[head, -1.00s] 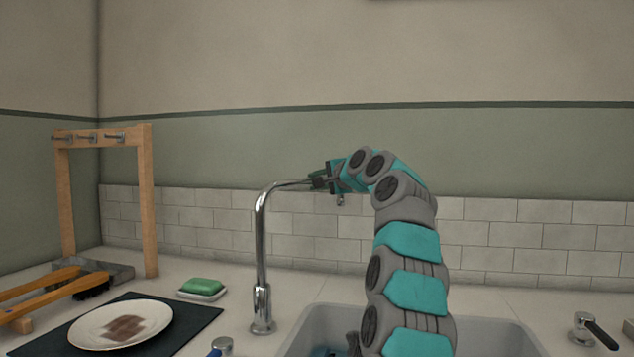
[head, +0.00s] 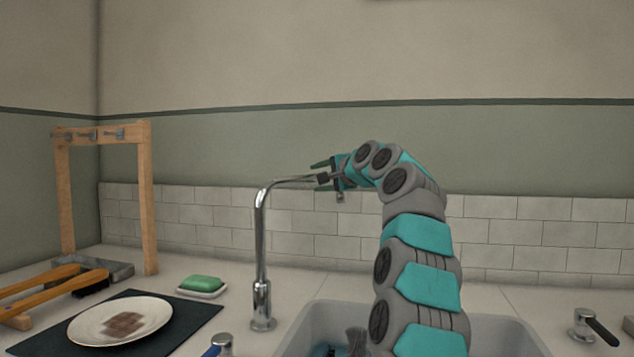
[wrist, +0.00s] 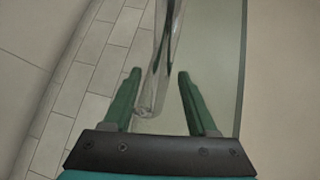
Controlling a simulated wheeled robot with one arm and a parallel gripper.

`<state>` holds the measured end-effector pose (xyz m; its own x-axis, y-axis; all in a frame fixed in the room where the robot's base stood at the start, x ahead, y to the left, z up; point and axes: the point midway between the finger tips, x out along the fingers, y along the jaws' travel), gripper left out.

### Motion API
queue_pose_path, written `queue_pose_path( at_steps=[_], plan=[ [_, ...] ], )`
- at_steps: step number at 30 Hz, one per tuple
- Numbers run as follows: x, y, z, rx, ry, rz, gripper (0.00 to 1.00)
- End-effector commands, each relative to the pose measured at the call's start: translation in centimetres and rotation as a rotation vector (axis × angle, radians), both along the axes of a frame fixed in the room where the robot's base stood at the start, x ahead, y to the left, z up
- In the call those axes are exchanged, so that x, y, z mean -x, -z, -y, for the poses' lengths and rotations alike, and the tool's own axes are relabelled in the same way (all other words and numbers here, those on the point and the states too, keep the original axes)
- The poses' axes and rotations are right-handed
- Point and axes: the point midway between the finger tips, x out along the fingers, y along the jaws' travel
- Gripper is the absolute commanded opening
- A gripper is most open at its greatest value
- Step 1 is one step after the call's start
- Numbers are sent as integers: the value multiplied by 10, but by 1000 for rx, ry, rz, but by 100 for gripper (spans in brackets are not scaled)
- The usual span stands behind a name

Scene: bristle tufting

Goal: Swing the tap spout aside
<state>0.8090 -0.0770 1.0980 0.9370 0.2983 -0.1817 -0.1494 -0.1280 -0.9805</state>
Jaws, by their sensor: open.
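The chrome tap (head: 261,245) stands at the back left edge of the sink, and its spout (head: 285,181) reaches right over the basin. My gripper (head: 320,172) is at the spout's outer end. In the wrist view the spout (wrist: 163,60) comes down between the two green fingers of my gripper (wrist: 158,75). The fingers are open, with a visible gap to the spout on both sides. The spout's downturned tip (head: 340,197) shows just below my gripper.
The grey sink (head: 490,330) lies below my arm, with a brush and blue items partly hidden inside. Left of the tap are green soap on a dish (head: 202,286), a plate (head: 90,328) on a dark mat, wooden-handled brushes and a wooden rack (head: 147,200). A lever handle (head: 590,325) stands at right.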

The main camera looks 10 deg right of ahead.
Motion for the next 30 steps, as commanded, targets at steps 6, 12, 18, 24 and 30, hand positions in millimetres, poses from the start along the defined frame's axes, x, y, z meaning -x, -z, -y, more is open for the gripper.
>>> queue_pose_path(
  at_steps=[6, 12, 18, 24, 30],
  plan=[
    [22, -3, 7, -2, -1, 0, 58],
    [43, -7, 13, -2, -1, -1, 58],
    [56, -11, 17, -1, -1, 2, 58],
    [57, -10, 17, 0, -1, 0, 58],
    [58, -9, 20, -5, 5, 0, 45]
  ],
)
